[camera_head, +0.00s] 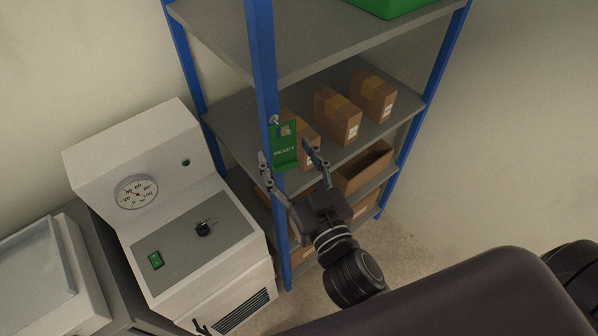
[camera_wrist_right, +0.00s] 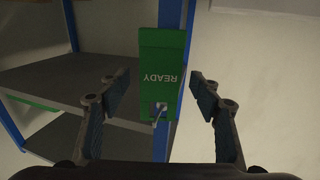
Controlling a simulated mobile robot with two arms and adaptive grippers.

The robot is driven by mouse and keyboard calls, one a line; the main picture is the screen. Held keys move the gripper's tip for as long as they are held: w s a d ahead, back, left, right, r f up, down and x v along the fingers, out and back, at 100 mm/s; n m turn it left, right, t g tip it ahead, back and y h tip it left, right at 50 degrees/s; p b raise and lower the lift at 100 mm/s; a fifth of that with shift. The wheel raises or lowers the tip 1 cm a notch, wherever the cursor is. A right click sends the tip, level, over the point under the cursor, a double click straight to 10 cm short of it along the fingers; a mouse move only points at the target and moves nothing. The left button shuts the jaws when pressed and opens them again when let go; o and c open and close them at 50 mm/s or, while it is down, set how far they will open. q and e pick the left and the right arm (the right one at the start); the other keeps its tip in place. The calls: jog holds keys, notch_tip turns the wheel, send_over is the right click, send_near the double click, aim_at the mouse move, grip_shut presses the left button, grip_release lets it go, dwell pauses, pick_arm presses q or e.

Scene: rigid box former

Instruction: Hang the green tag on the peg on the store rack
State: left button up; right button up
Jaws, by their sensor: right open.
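The green tag (camera_head: 284,150), marked READY, hangs at the front blue post (camera_head: 262,70) of the store rack. The peg (camera_head: 274,121) shows at the tag's top edge in the head view. In the right wrist view the tag (camera_wrist_right: 162,70) appears upside down, with the peg (camera_wrist_right: 160,108) at its hole. My right gripper (camera_head: 288,160) is open, with one finger on each side of the tag. In the right wrist view there are gaps between the fingers (camera_wrist_right: 162,90) and the tag.
Several cardboard boxes (camera_head: 338,116) stand on the rack's middle shelf behind the tag, with more on the lower shelf. A green bin (camera_head: 385,5) is on the upper shelf. A white machine (camera_head: 180,210) with a gauge stands left of the rack.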

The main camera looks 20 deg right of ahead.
jog(key=s+d, duration=0.1)
jog(key=s, duration=1.1)
jog(key=s+a+f+g+b, duration=0.1)
jog(key=s+a+f+g, duration=0.15)
jog(key=f, duration=1.15)
jog(key=s+a+f+n+g+y+b, duration=0.1)
jog(key=f+g+b, duration=0.15)
jog(key=f, duration=1.15)
jog(key=s+a+f+g+b, duration=0.1)
jog(key=s+a+f+g, duration=0.15)
jog(key=f, duration=1.15)
jog(key=s+d+f+g+b, duration=0.1)
jog(key=s+d+f+g, duration=0.2)
jog(key=f, duration=0.6)
jog(key=s+d+f+g, duration=0.1)
jog(key=s+d+f, duration=0.1)
jog(key=s+f, duration=0.45)
jog(key=s+d+f+g+h+b, duration=0.2)
jog(key=s+d+f+g, duration=0.3)
jog(key=s+d+f, duration=0.6)
notch_tip(320, 180, down, 3)
jog(key=shift+d+f+h, duration=0.1)
jog(key=shift+d+h, duration=0.15)
jog(key=shift+h, duration=0.05)
jog(key=shift+s+g, duration=0.1)
jog(key=shift+g, duration=0.15)
